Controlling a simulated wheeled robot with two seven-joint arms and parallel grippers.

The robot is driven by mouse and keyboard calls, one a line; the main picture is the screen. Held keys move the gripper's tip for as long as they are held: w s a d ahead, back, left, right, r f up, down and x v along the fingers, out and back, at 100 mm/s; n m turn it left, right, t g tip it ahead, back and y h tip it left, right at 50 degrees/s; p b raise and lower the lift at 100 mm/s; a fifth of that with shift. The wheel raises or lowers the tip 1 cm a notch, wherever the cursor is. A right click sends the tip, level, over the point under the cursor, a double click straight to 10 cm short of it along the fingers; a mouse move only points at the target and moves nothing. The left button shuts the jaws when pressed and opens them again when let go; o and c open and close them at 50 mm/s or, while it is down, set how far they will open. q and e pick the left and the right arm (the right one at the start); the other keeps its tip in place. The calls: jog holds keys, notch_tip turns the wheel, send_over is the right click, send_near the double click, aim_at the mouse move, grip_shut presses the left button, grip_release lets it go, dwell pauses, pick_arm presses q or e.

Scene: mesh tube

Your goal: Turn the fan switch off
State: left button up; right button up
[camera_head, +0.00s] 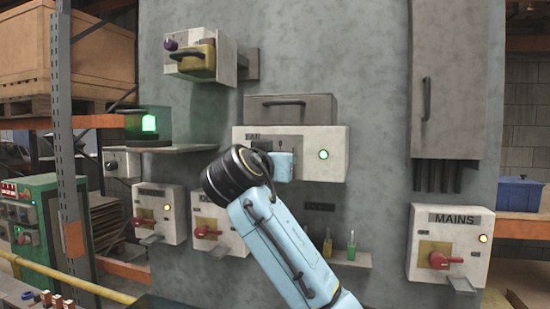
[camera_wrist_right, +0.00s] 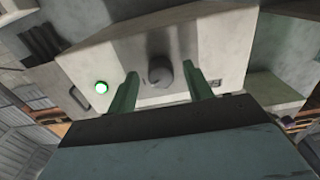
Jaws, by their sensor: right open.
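The fan switch box (camera_head: 335,140) is a pale box on the grey wall in the head view, with a partly covered "FAN" label and a lit green lamp (camera_head: 323,154). My right arm hides its knob there. In the right wrist view, the dark grey fan knob (camera_wrist_right: 163,74) sits on the pale box face, with the lit green lamp (camera_wrist_right: 101,87) to its left. My right gripper (camera_wrist_right: 160,70) is open, with one finger on each side of the knob in the picture. Gaps show between knob and fingers; I cannot tell the depth. My left gripper is not in view.
Two more red-handled boxes (camera_head: 158,205) are at lower left. A green lit lamp (camera_head: 149,123) stands on a shelf. Screwdrivers (camera_head: 351,245) stand below.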

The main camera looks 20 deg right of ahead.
jog(key=shift+c, duration=0.4)
jog(key=c, duration=0.9)
jog(key=shift+n, duration=0.3)
jog(key=n+p, duration=0.5)
jog(key=n, duration=0.6)
jog(key=shift+r+p, duration=0.1)
jog(key=shift+p, duration=0.2)
jog(key=shift+n, duration=0.3)
